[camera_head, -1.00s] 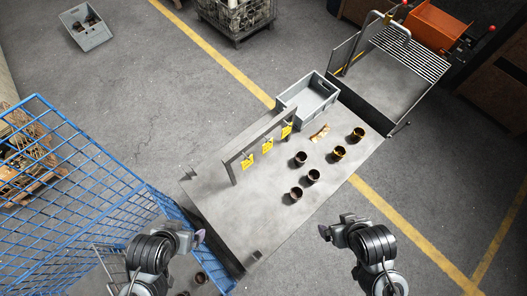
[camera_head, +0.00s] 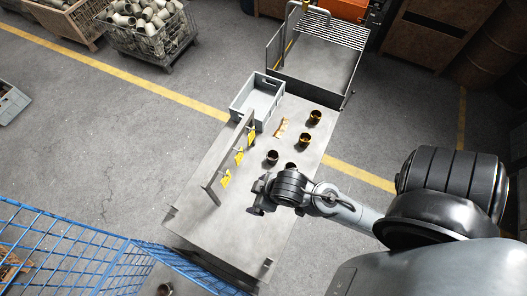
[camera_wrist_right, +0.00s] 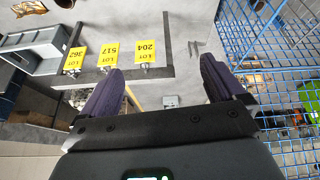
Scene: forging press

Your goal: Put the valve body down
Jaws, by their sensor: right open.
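Several dark cup-shaped valve bodies stand on the grey table (camera_head: 205,230). One valve body (camera_head: 316,117) has an amber-lit inside, and another (camera_head: 305,139) stands just below it. A darker one (camera_head: 272,157) is nearer the tag rack, and one more (camera_head: 291,165) is partly hidden by my right arm. My right gripper (camera_head: 258,192) is over the table, right of the tag rack. In the right wrist view its two fingers (camera_wrist_right: 160,88) are spread, with nothing held between them. A brownish valve body (camera_wrist_right: 28,8) shows at that view's top left. My left gripper is out of view.
A rack with yellow lot tags (camera_head: 239,156) stands along the table's left side. A grey crate (camera_head: 257,100) sits at the far end, near a tan part (camera_head: 281,128). A blue mesh cage (camera_head: 70,250) is at lower left. The table's near left part is clear.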

